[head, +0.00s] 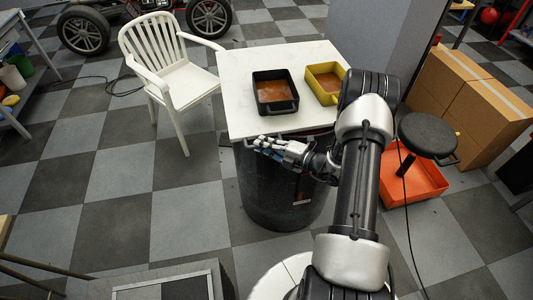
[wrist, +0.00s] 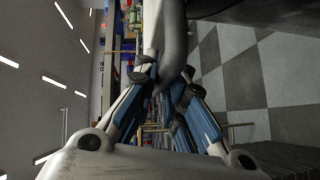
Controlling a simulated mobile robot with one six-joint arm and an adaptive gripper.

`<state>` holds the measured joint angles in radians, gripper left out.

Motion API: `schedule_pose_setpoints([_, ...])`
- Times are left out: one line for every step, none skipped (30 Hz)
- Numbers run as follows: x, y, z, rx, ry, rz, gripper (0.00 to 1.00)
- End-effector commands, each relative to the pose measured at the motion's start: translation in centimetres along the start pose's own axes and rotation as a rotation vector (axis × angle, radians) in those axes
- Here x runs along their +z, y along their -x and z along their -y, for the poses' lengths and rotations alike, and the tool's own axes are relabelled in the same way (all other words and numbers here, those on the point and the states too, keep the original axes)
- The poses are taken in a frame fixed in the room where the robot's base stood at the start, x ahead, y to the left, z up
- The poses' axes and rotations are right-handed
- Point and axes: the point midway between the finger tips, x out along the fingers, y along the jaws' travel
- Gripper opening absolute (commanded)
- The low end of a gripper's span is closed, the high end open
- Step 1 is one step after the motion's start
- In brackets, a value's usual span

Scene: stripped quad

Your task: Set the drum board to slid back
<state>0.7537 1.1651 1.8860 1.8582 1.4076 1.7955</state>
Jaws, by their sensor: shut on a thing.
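The drum board (head: 240,92) is a pale, flat slab lying on top of a dark drum (head: 275,195), overhanging it. A black tray (head: 275,106) and a yellow tray (head: 312,90), both with brown contents, stand on the board. My gripper (head: 264,147) is at the board's front edge, just above the drum's front wall. The exact contact is hard to see.
A white armchair (head: 172,70) stands left of the board, close to its edge. A grey wall block (head: 385,35) rises behind. To the right are cardboard boxes (head: 485,110), an orange tray (head: 418,183) and a dark round stool seat (head: 428,133). The left floor is mostly open.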

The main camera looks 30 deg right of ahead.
Motion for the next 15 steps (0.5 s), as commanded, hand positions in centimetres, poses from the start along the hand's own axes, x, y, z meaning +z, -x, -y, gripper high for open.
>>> schedule_pose_setpoints([0.25,-0.21,0.03,-0.001,-0.002,0.003,0.00])
schedule_pose_setpoints([0.30,-0.26,0.01,-0.001,-0.002,0.003,0.00])
schedule_pose_setpoints([0.31,-0.27,0.00,-0.002,-0.003,0.004,0.00])
schedule_pose_setpoints([0.31,-0.25,0.00,-0.001,-0.003,0.004,0.00])
schedule_pose_setpoints([0.30,-0.24,0.00,-0.001,-0.003,0.004,0.00])
schedule_pose_setpoints([0.29,-0.23,0.00,-0.001,-0.003,0.004,0.00])
schedule_pose_setpoints([0.29,-0.23,0.00,-0.001,-0.003,0.004,0.00])
schedule_pose_setpoints([0.29,-0.22,0.00,-0.001,-0.004,0.004,0.00])
schedule_pose_setpoints([0.28,-0.22,0.00,-0.001,-0.004,0.004,0.00])
schedule_pose_setpoints([0.28,-0.21,0.00,-0.002,-0.004,0.004,0.13])
schedule_pose_setpoints([0.28,-0.21,0.00,-0.001,-0.004,0.004,0.15])
schedule_pose_setpoints([0.27,-0.21,0.01,-0.001,-0.004,0.003,0.18])
schedule_pose_setpoints([0.26,-0.21,0.01,-0.001,-0.004,0.003,0.20])
schedule_pose_setpoints([0.25,-0.21,0.01,-0.001,-0.004,0.003,0.22])
schedule_pose_setpoints([0.25,-0.21,0.00,-0.001,-0.003,0.003,0.24])
